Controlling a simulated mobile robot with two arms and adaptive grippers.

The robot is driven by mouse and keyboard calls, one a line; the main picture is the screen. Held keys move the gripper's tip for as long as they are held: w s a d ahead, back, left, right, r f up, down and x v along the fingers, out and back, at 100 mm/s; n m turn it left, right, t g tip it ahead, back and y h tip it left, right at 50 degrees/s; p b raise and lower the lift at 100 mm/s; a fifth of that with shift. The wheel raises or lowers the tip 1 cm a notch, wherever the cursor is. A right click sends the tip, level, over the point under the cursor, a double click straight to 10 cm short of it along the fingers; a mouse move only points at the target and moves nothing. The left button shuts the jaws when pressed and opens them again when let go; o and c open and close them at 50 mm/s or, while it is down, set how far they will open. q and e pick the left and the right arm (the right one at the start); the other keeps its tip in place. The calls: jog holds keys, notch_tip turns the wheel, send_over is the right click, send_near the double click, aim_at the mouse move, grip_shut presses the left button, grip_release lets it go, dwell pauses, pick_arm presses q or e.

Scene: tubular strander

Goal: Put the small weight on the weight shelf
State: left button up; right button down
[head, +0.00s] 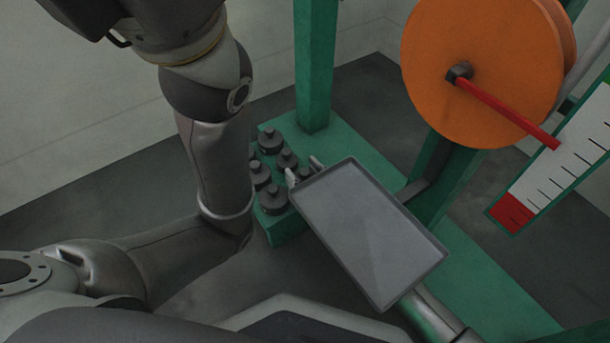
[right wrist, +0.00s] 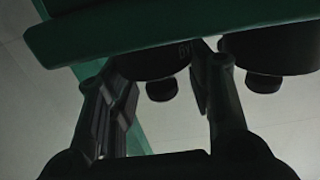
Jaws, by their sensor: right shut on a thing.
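The weight shelf (head: 286,231) is a green ledge left of the middle in the head view, with several dark knobbed weights on it. My right gripper (head: 302,170) is at its right side, partly hidden behind the grey panel on my right arm. Its fingers (right wrist: 170,92) are around a dark small weight (right wrist: 152,66), which also shows in the head view (head: 304,174). In the right wrist view this weight appears inverted, its knob downward in the picture, against the green shelf edge (right wrist: 120,28). Whether it rests on the shelf is unclear. My left gripper is out of view.
A neighbouring weight (right wrist: 265,52) is close beside the right finger in the wrist view. Another weight (head: 273,198) stands at the shelf's near edge. A green post (head: 315,65) rises behind. An orange disc (head: 480,70) with a red pointer and a scale (head: 560,165) are at the right.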

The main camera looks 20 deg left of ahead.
jog(key=c, duration=1)
grip_release()
jog(key=shift+f, duration=0.1)
jog(key=shift+s+d+r+p, duration=0.2)
jog(key=shift+d+p, duration=0.05)
jog(key=shift+p, duration=0.15)
jog(key=shift+p+v, duration=3)
jog(key=shift+v, duration=2.7)
jog(key=shift+f, duration=0.1)
